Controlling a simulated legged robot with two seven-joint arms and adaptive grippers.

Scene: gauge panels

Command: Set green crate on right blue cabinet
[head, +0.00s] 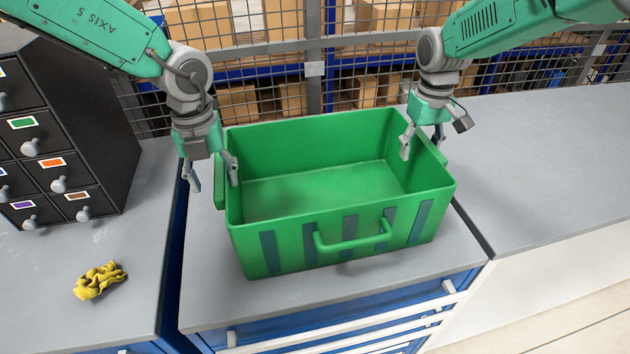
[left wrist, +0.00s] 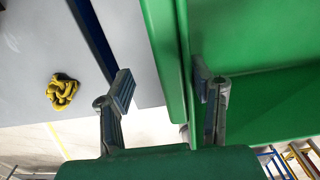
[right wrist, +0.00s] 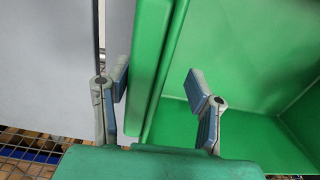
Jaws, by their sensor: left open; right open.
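The green crate (head: 335,238) stands upright and empty on the grey top of a blue cabinet (head: 330,288) in the middle of the head view. My left gripper (head: 212,178) is open at the crate's left end, one finger inside the wall and one outside. In the left wrist view the crate's left wall (left wrist: 168,55) lies between its fingers. My right gripper (head: 424,142) is open at the right end. In the right wrist view the crate's rim (right wrist: 150,70) passes between its fingers. I cannot tell whether any finger touches the crate.
A black drawer unit (head: 100,120) and a crumpled yellow cloth (head: 99,280) are on the left counter. A long grey counter (head: 540,160) at the right is clear. A wire mesh fence (head: 350,60) with shelved cardboard boxes stands behind. Narrow gaps separate the middle cabinet from its neighbours.

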